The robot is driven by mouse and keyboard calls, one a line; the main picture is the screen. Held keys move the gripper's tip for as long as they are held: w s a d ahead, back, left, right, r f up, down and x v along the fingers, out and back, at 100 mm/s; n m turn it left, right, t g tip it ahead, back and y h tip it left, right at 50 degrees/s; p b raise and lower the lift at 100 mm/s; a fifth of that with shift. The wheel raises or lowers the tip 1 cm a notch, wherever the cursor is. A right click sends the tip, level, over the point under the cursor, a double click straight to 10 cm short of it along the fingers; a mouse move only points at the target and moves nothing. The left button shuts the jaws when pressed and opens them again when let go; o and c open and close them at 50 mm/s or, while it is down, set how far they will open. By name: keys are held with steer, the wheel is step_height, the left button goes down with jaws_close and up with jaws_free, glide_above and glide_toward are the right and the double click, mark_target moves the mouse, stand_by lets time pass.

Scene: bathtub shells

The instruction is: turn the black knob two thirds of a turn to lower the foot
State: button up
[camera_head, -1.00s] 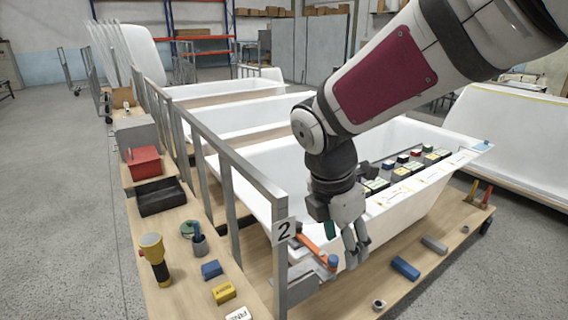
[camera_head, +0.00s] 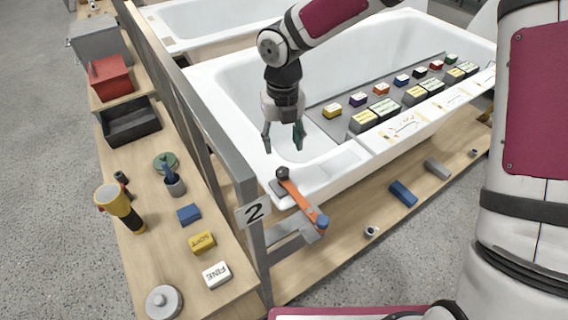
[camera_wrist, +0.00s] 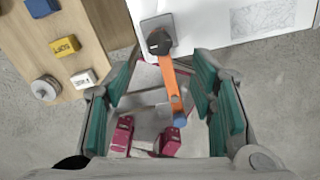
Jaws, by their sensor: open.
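The black knob (camera_head: 282,173) sits at the near corner of the white bathtub (camera_head: 228,99), at the inner end of an orange lever (camera_head: 301,199) with a blue tip (camera_head: 322,222). The black knob also shows near the top of the wrist view (camera_wrist: 159,42), on a grey plate. My gripper (camera_head: 283,144) is open and empty, pointing down over the tub's near end, above and apart from the knob. In the wrist view my gripper's teal fingers (camera_wrist: 163,84) are spread wide, with the lever between them. The foot cannot be made out.
A wooden shelf (camera_head: 142,260) holds several blocks, a yellow torch (camera_head: 119,206) and a black tray (camera_head: 130,121). Labelled blocks line the tub's tray. A blue block (camera_head: 403,193) lies on the lower board.

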mark_target(283, 170)
step_height(283, 170, down, 10)
steer(key=shift+f, duration=0.15)
stand_by(0.3)
steer(key=c, duration=1.2)
